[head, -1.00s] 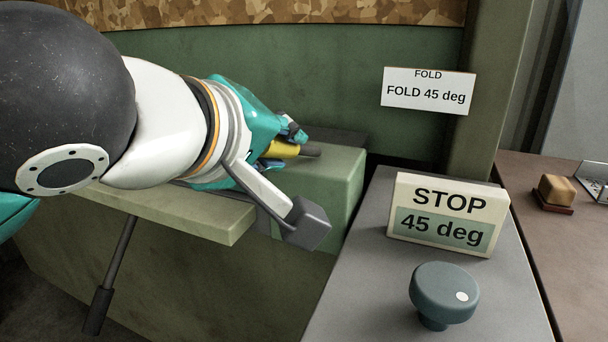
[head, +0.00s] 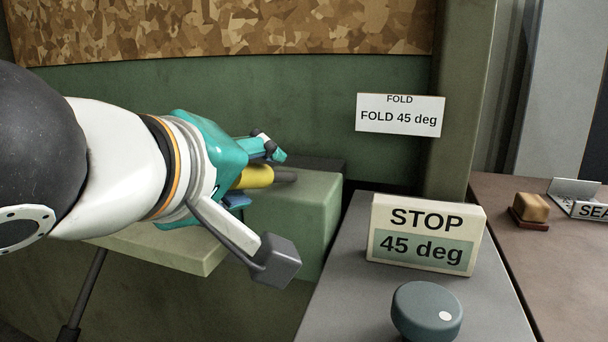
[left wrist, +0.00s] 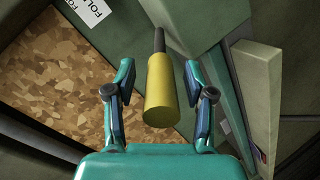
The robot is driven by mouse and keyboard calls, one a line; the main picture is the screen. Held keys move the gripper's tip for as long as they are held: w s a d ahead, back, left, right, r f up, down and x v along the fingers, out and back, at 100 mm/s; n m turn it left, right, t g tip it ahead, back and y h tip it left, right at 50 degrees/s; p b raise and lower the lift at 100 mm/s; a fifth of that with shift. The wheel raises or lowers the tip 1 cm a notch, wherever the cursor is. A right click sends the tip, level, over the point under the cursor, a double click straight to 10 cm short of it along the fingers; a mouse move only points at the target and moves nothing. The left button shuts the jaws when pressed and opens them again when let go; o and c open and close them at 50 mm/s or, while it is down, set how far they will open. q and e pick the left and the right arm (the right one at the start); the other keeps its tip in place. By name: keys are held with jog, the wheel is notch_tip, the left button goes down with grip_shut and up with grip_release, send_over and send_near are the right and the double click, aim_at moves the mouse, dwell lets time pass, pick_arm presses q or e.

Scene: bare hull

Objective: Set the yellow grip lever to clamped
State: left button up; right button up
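The yellow grip lever (head: 254,177) is a yellow cylinder on a dark rod, lying nearly level by the green block in the head view. In the left wrist view the yellow grip (left wrist: 162,92) lies between the two fingers of my left gripper (left wrist: 160,90), with a gap on both sides. The left gripper is open around the grip and not closed on it. In the head view my left gripper (head: 258,172) comes in from the left and hides part of the grip. My right gripper is not in view.
A green block (head: 310,215) and a pale ledge (head: 180,250) lie by the lever. A STOP 45 deg sign (head: 425,233) and a round knob (head: 427,310) stand on a grey top at right. A FOLD 45 deg card (head: 400,116) is on the wall behind.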

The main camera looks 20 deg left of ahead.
pick_arm(q)
jog(key=shift+s, duration=0.1)
jog(key=shift+s+d+r, duration=0.1)
jog(key=shift+s+r, duration=0.05)
jog(key=shift+s, duration=0.1)
jog(key=v, duration=1.1)
jog(key=shift+s, duration=0.15)
